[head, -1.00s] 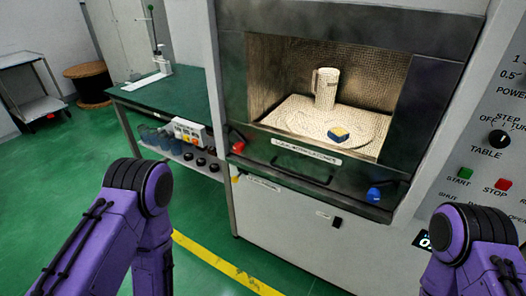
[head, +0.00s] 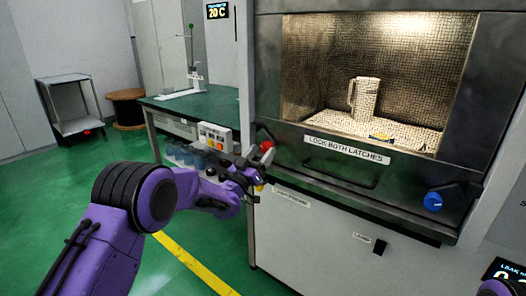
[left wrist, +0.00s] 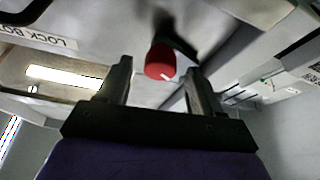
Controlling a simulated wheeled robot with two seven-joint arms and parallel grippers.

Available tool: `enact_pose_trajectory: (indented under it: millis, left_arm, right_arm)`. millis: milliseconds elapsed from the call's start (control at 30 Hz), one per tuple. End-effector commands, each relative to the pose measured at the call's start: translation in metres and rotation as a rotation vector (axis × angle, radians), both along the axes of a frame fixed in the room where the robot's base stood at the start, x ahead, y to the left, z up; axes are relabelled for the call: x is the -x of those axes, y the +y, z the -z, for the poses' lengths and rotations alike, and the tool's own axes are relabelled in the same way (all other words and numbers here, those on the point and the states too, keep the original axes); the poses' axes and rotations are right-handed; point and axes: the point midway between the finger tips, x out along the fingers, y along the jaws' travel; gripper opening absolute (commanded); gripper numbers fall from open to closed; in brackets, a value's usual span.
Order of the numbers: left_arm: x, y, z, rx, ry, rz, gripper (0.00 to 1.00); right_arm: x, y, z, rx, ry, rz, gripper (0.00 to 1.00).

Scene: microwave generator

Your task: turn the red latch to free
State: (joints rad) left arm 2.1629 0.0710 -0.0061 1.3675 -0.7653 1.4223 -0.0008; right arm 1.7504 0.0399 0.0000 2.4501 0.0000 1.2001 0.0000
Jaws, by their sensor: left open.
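The red latch (head: 266,146) is a round knob at the left end of the microwave door's lower frame. My right gripper is out of view.
A blue latch (head: 433,201) sits at the right end of the door frame, with a dark door handle (head: 340,175) between the latches. The lit chamber holds a mug (head: 364,99). A green-topped bench (head: 205,108) stands left of the machine.

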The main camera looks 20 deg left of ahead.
Motion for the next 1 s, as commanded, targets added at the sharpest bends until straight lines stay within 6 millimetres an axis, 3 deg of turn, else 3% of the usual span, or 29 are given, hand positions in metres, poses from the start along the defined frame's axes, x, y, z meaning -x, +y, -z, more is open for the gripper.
enact_pose_trajectory:
  millis: [133, 400, 600, 1000]
  left_arm:
    - [-0.013, -0.004, -0.005, 0.000, 0.001, 0.000, 0.66]
    - [-0.016, -0.005, -0.005, 0.000, 0.003, 0.000, 0.66]
    - [-0.016, -0.005, -0.005, 0.000, 0.003, 0.000, 0.09]
    - [-0.015, -0.005, -0.007, 0.062, 0.026, -0.001, 0.09]
  right_arm:
    - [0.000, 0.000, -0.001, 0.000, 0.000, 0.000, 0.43]
    - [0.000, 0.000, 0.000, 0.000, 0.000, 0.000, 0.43]
    - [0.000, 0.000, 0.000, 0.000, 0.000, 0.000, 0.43]
    - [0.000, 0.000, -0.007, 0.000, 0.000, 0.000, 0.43]
